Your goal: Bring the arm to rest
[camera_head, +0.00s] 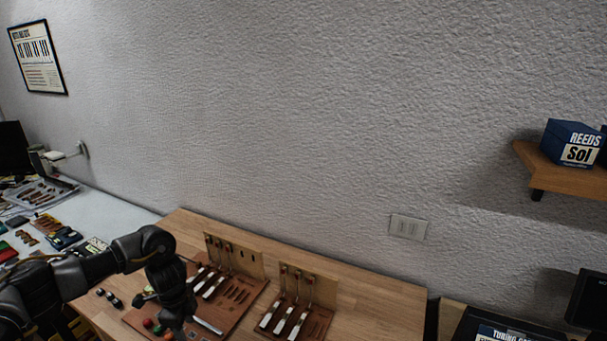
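My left arm comes in from the left, and its black gripper (174,333) points down over the front of a brown board (247,311) on the wooden workbench. The fingertips are near the picture's bottom edge and too dark to tell whether they are open or shut. A pale, slim piece (208,326) shows just right of the gripper; I cannot tell if they touch. My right gripper is not in view.
A second brown board (318,323) with white-topped pieces and upright rods stands to the right. The bench (385,308) is bare right of it. A pale table (112,213) with tools is at left. A wall shelf (560,177) holds a blue box (570,143).

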